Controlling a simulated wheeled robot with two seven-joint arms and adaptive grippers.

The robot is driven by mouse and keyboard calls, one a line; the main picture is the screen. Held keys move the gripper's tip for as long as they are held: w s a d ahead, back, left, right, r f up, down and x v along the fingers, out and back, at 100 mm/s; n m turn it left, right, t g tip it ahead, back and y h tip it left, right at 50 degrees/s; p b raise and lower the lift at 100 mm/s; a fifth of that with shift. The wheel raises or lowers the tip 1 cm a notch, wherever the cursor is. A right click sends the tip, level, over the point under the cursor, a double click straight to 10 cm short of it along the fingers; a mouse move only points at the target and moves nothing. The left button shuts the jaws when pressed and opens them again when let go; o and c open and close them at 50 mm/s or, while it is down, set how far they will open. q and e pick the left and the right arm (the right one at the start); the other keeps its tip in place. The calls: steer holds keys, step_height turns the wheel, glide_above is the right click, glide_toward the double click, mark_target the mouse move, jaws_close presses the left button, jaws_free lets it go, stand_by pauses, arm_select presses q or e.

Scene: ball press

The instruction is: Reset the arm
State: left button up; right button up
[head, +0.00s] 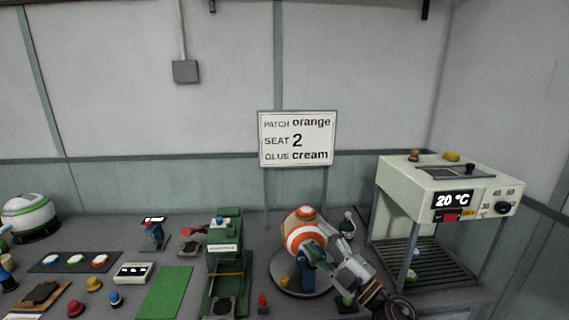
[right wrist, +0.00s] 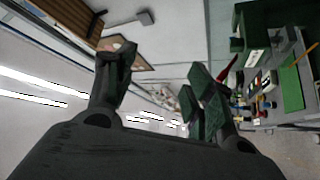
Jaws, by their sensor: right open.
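My right arm comes in from the lower right in the head view, and its gripper (head: 309,256) is in front of the orange and white ball (head: 301,218), hiding part of it. In the right wrist view the two dark fingers (right wrist: 160,78) stand wide apart with nothing held between them. Whether the gripper touches the ball cannot be told. The ball sits on a dark round base (head: 290,285). My left gripper is not in view.
A green press (head: 226,240) stands left of the ball; a heater reading 20 °C (head: 432,190) stands at right. The sign (head: 297,138) reads patch orange, seat 2, glue cream. A green mat (head: 166,292), patch tray (head: 75,262) and white-green ball (head: 30,216) are at left.

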steer(key=d+f+m+t+h, duration=0.3)
steer(key=d+f+m+h, duration=0.1)
steer(key=d+m+h, duration=0.7)
steer(key=s+d+f+m+g+h, duration=0.3)
steer(key=f+m, duration=0.1)
steer(key=f, duration=0.3)
steer(key=s+d+f+m+g+h, duration=0.2)
steer(key=f+m+g+h, duration=0.1)
steer(key=f, duration=0.3)
steer(key=s+a+f+g+y, duration=0.1)
steer(key=s+f+g, duration=0.45)
steer(key=s, duration=0.45)
steer(key=s+a+f+g+y, duration=0.2)
steer(key=s+f+g, duration=0.2)
steer(key=s+f, duration=0.45)
steer(key=s+f+g, duration=0.1)
steer(key=s+f, duration=0.1)
steer(key=f, duration=1.3)
steer(key=s+f+g, duration=0.1)
steer(key=s+f, duration=0.1)
steer(key=f, duration=1.4)
steer(key=s+d+f, duration=0.2)
steer(key=s+f, duration=0.8)
steer(key=s, duration=0.1)
steer(key=s+d+f, duration=0.2)
steer(key=s+f, duration=0.8)
steer(key=s, duration=0.1)
steer(key=shift+d+g, duration=0.15)
steer(key=shift+g, duration=0.3)
